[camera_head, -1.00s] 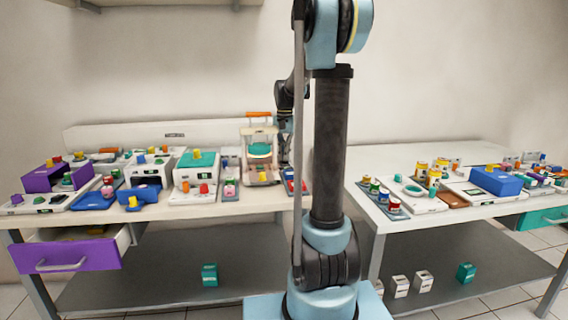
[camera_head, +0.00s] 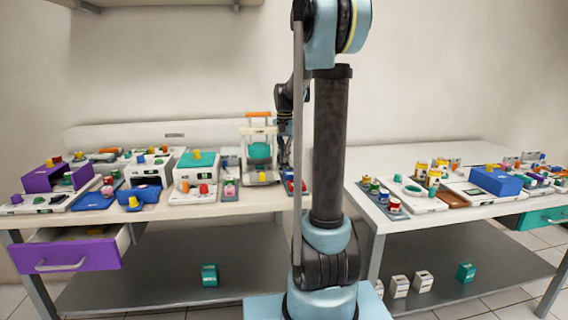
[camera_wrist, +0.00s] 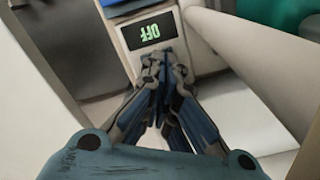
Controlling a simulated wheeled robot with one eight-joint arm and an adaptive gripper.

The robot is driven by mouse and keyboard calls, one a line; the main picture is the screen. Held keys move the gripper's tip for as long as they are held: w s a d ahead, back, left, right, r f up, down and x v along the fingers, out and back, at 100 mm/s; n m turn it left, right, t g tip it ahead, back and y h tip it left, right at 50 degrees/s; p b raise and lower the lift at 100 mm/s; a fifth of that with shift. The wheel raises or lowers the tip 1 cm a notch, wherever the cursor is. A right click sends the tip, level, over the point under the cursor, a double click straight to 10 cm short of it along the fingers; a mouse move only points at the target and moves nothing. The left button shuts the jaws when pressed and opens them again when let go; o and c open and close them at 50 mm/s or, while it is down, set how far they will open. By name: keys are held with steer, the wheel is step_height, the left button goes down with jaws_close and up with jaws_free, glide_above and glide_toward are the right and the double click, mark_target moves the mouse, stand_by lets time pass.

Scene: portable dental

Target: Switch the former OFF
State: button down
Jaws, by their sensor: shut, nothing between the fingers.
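The former (camera_head: 260,130) stands at the right end of the left table, with a white frame, an orange top handle and a teal part in its middle.
The left table (camera_head: 150,217) is crowded with small devices and coloured knobs left of the former. An open purple drawer (camera_head: 70,255) sticks out at its front left. The right table (camera_head: 400,220) holds jars, trays and a blue box (camera_head: 495,180).

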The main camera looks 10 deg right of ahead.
steer(key=shift+r, duration=3.5)
steer(key=shift+s, duration=0.2)
steer(key=s+d+f+n, duration=0.1)
steer(key=s, duration=0.6)
steer(key=s+f+t, duration=0.1)
steer(key=s, duration=0.7)
steer(key=s+d+f+n, duration=0.1)
steer(key=s, duration=0.6)
steer(key=shift+s+d+f+n+h, duration=0.2)
steer(key=shift+d+f+n+h, duration=0.1)
steer(key=shift+d+f, duration=0.1)
steer(key=s+a+f+n+t, duration=0.1)
steer(key=s+a+f+n, duration=0.1)
steer(key=s+f, duration=1.1)
step_height(320, 180, down, 2)
steer(key=shift+a+f+n, duration=0.15)
steer(key=shift+a+n, duration=0.2)
steer(key=shift+n, duration=0.45)
